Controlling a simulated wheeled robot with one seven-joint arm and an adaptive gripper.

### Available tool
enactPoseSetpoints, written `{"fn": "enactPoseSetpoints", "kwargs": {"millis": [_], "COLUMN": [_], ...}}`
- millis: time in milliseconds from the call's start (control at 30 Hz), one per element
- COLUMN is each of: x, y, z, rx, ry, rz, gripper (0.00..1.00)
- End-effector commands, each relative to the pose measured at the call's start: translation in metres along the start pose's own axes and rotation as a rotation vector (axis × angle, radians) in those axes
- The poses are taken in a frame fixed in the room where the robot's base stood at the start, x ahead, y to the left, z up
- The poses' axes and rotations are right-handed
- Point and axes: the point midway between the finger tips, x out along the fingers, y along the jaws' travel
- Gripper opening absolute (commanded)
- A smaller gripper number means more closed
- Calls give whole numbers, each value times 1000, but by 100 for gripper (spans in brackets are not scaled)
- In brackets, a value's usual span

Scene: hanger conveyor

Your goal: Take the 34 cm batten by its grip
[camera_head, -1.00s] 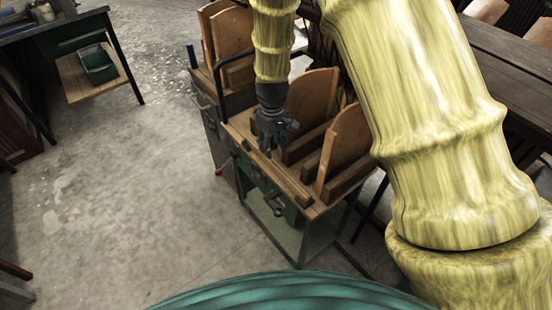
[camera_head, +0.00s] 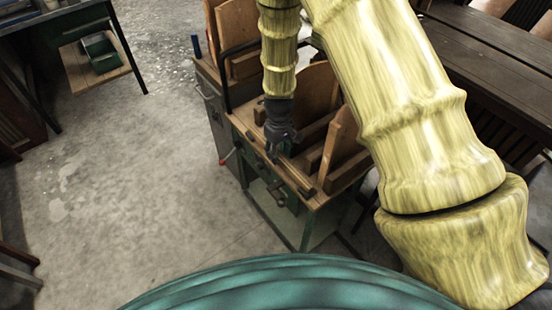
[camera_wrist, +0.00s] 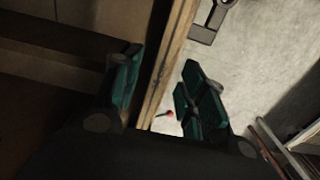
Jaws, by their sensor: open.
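A long, thin wooden batten (camera_head: 296,177) lies along the front edge of the bench top in the head view. Its length and its grip cannot be made out. My gripper (camera_head: 279,152) points down over that front edge, close above the batten's line and partly hiding it. In the wrist view my gripper (camera_wrist: 162,88) is open, its two green-padded fingers apart. A wooden strip (camera_wrist: 168,68) runs lengthwise through the gap between them. I cannot tell whether this strip is the batten or the bench edge. Nothing is held.
The bench (camera_head: 338,183) carries upright wooden boards (camera_head: 342,140) and blocks behind my gripper. A vise-like fitting (camera_head: 277,193) sits on its green front. Another table with a green bin (camera_head: 100,52) stands at the far left. The concrete floor (camera_head: 130,170) between is clear.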

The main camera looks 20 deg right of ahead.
Motion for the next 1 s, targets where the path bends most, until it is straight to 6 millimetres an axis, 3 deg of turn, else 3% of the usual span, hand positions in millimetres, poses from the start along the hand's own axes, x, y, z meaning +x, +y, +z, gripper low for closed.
{"fn": "enactPoseSetpoints", "kwargs": {"millis": [233, 567, 800, 1000], "x": [22, 27, 26, 26], "y": [0, 0, 0, 0], "z": [0, 0, 0, 0], "rx": [0, 0, 0, 0], "ry": [0, 0, 0, 0], "rz": [-1, 0, 0, 0], "gripper": [41, 41, 0, 0]}}
